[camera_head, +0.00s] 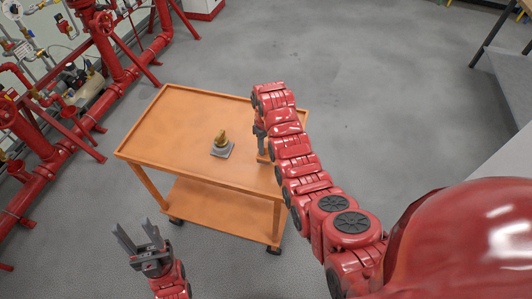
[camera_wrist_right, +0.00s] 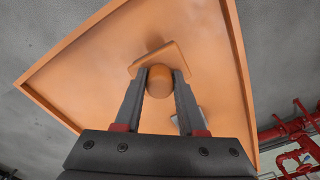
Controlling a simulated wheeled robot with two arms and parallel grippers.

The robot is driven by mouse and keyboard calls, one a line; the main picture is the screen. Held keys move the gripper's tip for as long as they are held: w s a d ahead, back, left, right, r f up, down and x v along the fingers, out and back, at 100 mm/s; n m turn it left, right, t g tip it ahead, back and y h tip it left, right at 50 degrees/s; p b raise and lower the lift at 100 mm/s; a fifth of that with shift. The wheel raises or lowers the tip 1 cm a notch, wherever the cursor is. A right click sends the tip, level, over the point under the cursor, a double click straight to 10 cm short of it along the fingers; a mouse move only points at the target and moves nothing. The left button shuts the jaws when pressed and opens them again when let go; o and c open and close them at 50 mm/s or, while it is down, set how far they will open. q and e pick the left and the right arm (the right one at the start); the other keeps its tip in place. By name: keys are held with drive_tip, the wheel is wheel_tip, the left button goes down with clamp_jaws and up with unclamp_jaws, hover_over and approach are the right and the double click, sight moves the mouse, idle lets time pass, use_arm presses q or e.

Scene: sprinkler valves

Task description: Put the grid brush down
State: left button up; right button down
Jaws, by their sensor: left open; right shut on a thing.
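The grid brush (camera_wrist_right: 160,82) shows in the right wrist view as a wood-coloured rounded handle with a flat block. My right gripper (camera_wrist_right: 158,76) is shut on its handle, one finger on each side. In the head view my right gripper (camera_head: 261,130) is over the right part of the orange cart's top (camera_head: 175,130), and a small part of the brush (camera_head: 263,156) shows below it, mostly hidden by my arm. I cannot tell whether the brush touches the cart. My left gripper (camera_head: 136,230) is open and empty, in front of the cart at the lower left.
A brass fitting (camera_head: 221,138) stands on a grey plate (camera_head: 222,150) near the cart top's middle. The cart's left part is clear. The cart has a raised rim and a lower shelf (camera_head: 215,212). Red pipes (camera_head: 40,170) line the left wall; a grey bench stands right.

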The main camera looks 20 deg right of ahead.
sight(266, 152)
drive_tip(key=shift+w, duration=0.15)
drive_tip(key=shift+f+p, duration=0.4)
drive_tip(key=shift+p, duration=0.2)
wheel_tip(266, 152, down, 2)
drive_tip(key=shift+d+f+p, duration=0.1)
drive_tip(key=shift+f+p, duration=0.1)
drive_tip(key=shift+p, duration=0.35)
drive_tip(key=shift+f, duration=0.15)
drive_tip(key=shift+f, duration=0.15)
drive_tip(key=c, duration=0.5)
unclamp_jaws()
